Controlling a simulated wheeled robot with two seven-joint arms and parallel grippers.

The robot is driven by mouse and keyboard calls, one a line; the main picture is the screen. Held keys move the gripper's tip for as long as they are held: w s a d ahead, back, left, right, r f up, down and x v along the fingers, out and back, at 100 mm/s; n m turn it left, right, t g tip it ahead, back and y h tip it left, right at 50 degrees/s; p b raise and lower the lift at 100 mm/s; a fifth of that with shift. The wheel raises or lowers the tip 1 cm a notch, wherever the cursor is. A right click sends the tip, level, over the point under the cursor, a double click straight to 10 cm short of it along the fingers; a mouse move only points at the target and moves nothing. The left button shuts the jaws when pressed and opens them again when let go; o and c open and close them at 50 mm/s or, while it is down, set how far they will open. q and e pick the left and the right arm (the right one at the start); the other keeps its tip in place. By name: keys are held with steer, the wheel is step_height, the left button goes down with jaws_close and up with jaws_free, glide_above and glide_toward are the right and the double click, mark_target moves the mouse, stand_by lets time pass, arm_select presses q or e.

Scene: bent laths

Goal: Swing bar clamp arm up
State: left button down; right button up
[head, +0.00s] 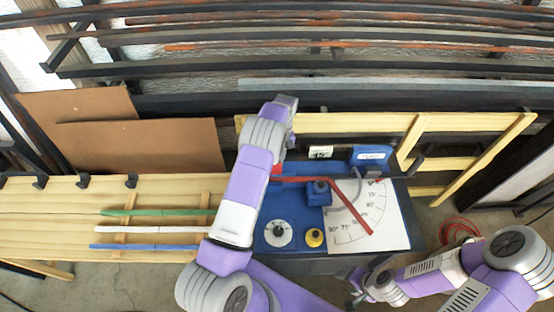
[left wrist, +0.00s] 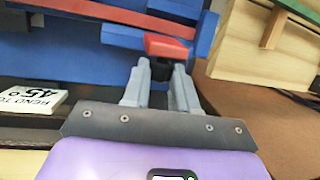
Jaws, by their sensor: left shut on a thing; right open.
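The blue bending bench has a bent red lath (head: 345,195), its right leg slanting down across a white angle sheet (head: 397,222). In the left wrist view the bar clamp arm's red handle (left wrist: 168,46) sits at the end of a blue bar, with a black part below it. My left gripper (left wrist: 164,67) is shut on this handle, its fingers on both sides of the black part. In the head view my left arm covers that gripper and most of the clamp. My right gripper (head: 356,289) is open and empty, low in front of the bench's right side.
A dial (head: 279,233) and a yellow button (head: 314,238) are on the bench front. A 45-degree card (head: 320,152) and a blue box (head: 371,155) stand at its back. Green (head: 150,212), white and blue laths lie on the left wooden rack. A wooden frame stands behind right.

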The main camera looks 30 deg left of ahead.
arm_select(q)
steer(key=shift+w+f, duration=0.1)
steer(key=shift+w, duration=0.05)
stand_by(0.3)
steer(key=c, duration=0.9)
jaws_free()
steer(key=v, duration=0.7)
steer(key=shift+w+r, duration=0.2)
steer(key=shift+a, duration=0.15)
